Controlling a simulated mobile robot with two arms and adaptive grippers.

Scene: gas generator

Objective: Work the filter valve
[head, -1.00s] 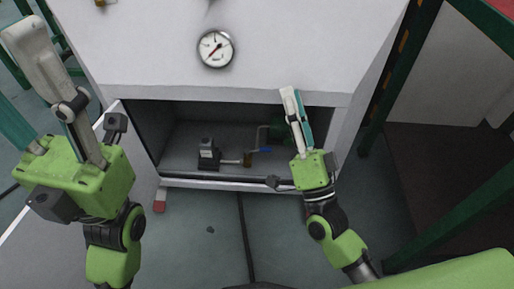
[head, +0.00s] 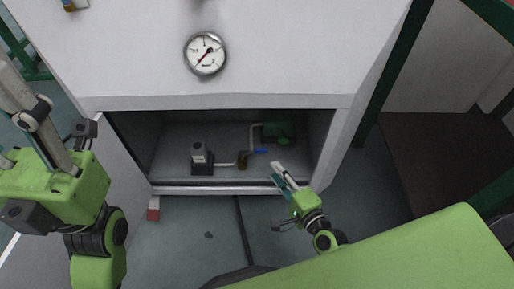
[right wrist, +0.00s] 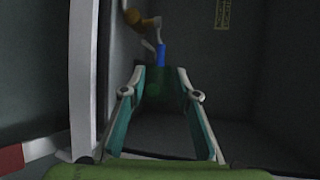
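The valve has a blue handle (head: 261,150) and a brass body (head: 242,161) on a pipe inside the open cabinet. The handle (right wrist: 161,55) and brass body (right wrist: 135,18) also show in the right wrist view, ahead of the fingertips. My right gripper (head: 282,172) is at the cabinet's front edge, right of and nearer than the handle. In the right wrist view its fingers (right wrist: 160,80) stand apart with nothing gripped; the handle lies beyond them. My left gripper (head: 22,98) is at the left edge, away from the valve, partly cut off; its finger gap is unclear.
A grey and black unit (head: 201,160) stands left of the valve, and a green unit (head: 278,131) is behind it. The cabinet's lower lip (head: 215,189) and right wall (head: 321,140) border the opening. A pressure gauge (head: 205,54) is above. An open door panel (head: 105,165) stands at left.

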